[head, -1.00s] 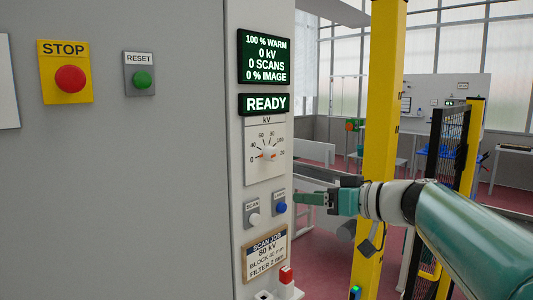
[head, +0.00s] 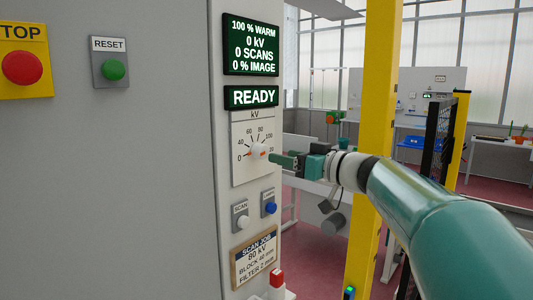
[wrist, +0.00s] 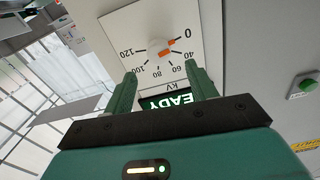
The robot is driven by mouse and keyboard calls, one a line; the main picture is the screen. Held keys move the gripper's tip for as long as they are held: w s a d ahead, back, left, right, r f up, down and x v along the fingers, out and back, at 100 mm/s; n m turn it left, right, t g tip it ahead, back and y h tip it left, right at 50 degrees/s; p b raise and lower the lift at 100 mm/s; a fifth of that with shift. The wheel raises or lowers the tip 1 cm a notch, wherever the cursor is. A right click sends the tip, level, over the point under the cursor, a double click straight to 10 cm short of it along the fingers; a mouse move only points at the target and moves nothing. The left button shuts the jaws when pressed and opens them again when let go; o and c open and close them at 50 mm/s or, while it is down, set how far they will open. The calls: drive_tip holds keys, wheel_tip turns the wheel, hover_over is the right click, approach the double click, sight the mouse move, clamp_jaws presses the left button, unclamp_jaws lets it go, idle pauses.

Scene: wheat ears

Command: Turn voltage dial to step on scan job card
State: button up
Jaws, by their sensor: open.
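The voltage dial (head: 257,149) is a pale knob with orange marks on a white kV scale plate. Its pointer appears to be at 0, and the display (head: 251,44) reads 0 kV. The scan job card (head: 255,258) below reads 80 kV, block 40 mm, filter 2 mm. My gripper (head: 277,160) is just right of the dial plate in the head view. In the wrist view my gripper (wrist: 163,82) is open and empty, its two green fingers pointing toward the dial (wrist: 160,47), apart from it. The scale appears upside down there.
A READY sign (head: 251,97) sits above the dial. Below it are a white SCAN button (head: 242,222) and a blue button (head: 270,208). A red-topped part (head: 277,278) sticks out low. A yellow post (head: 378,120) stands behind my arm.

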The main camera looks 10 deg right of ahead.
sight(265, 152)
drive_tip(key=x, duration=0.7)
drive_tip(key=shift+d, duration=0.1)
drive_tip(key=shift+c, duration=0.5)
drive_tip(key=c, duration=0.9)
